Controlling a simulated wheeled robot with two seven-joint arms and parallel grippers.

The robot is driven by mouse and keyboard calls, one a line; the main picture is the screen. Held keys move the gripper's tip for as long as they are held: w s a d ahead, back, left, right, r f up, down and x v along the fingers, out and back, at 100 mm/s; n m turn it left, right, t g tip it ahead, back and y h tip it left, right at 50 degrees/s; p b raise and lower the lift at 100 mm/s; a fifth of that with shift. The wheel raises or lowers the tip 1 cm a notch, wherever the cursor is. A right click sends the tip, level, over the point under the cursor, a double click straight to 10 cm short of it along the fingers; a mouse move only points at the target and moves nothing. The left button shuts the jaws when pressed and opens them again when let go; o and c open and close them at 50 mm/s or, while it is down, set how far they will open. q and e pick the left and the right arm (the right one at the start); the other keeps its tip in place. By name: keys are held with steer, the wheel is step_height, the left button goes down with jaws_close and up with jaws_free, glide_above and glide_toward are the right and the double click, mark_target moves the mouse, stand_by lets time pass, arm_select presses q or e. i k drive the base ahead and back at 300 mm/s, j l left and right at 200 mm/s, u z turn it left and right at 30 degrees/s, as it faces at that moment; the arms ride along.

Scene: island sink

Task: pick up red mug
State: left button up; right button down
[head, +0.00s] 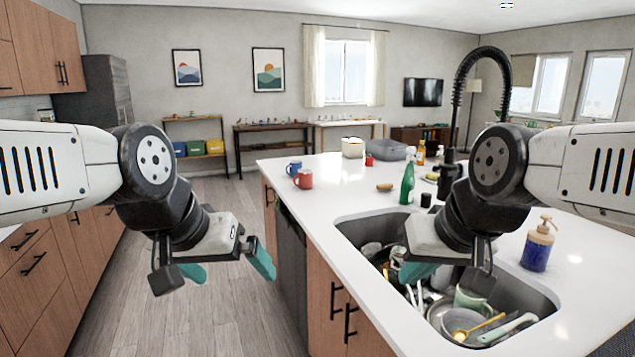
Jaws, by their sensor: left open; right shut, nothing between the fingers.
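The red mug (303,179) stands upright on the white island counter, near its left edge, in front of a blue mug (293,167). My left gripper (230,272) hangs over the floor to the left of the island, open and empty, nearer to me than the red mug and apart from it. My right gripper (445,273) is over the sink, shut with nothing in it. Its arm partly hides the sink and the tap.
The sink (345,228) holds several dishes. A green spray bottle (407,184), a sponge (385,187) and a soap dispenser (538,245) stand or lie around it. A small red object (369,160) sits further back. The counter around the red mug's right side is clear.

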mark_target(304, 177)
steer(key=z, duration=1.25)
steer(key=i+j, duration=0.2)
steer(key=j, duration=0.35)
steer(key=i+j+z, duration=0.1)
steer(key=j, duration=0.5)
steer(key=i+j, duration=0.2)
steer(key=j, duration=0.35)
steer(key=i+j, duration=0.15)
steer(key=j, duration=0.45)
steer(key=i+j+z, duration=0.1)
steer(key=j, duration=0.5)
steer(key=i+j, duration=0.2)
steer(key=j, duration=0.4)
steer(key=i+j+z, duration=0.1)
steer(key=j, duration=0.5)
steer(key=i+j, duration=0.15)
steer(key=j, duration=0.45)
